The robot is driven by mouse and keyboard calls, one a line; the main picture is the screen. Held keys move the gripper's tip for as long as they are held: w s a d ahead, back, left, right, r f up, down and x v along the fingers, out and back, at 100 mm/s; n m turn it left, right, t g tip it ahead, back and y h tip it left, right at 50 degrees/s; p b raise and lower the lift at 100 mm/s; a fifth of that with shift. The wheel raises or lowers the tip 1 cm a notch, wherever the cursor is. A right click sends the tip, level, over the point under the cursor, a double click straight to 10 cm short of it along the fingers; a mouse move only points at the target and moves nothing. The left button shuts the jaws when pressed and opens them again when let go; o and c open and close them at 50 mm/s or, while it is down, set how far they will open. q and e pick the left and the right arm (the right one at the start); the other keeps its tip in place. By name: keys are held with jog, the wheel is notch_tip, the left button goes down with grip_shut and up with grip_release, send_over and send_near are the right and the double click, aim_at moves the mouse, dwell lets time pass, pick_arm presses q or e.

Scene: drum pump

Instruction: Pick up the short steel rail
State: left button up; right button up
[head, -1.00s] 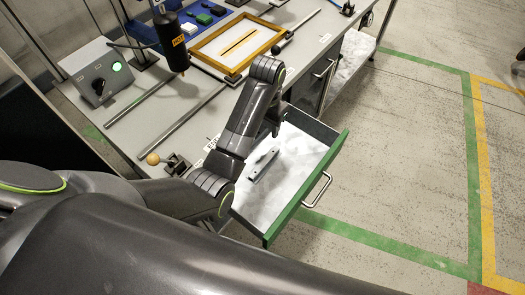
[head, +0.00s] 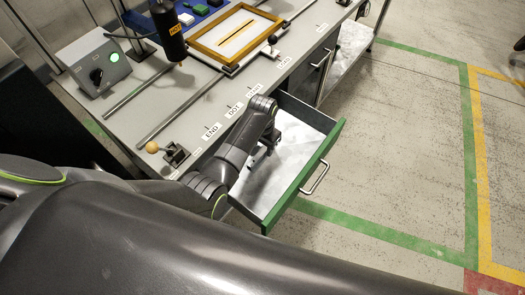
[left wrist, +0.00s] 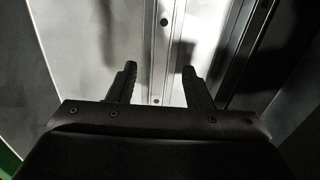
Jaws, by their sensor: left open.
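The short steel rail (left wrist: 163,50) runs lengthwise up the left wrist view, a pale metal strip with small dark holes. My left gripper (left wrist: 158,82) is open, with one dark finger on either side of the rail's line. I cannot tell how far the fingertips are above it. In the head view my left gripper (head: 266,150) reaches down into the open drawer (head: 295,197) and mostly hides the rail there. My right gripper is not in view.
The drawer has a green front with a bar handle (head: 315,178) and a pale floor.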

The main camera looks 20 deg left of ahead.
pick_arm(q)
jog(key=shift+f, duration=0.95)
grip_shut()
jog(key=shift+r, duration=0.1)
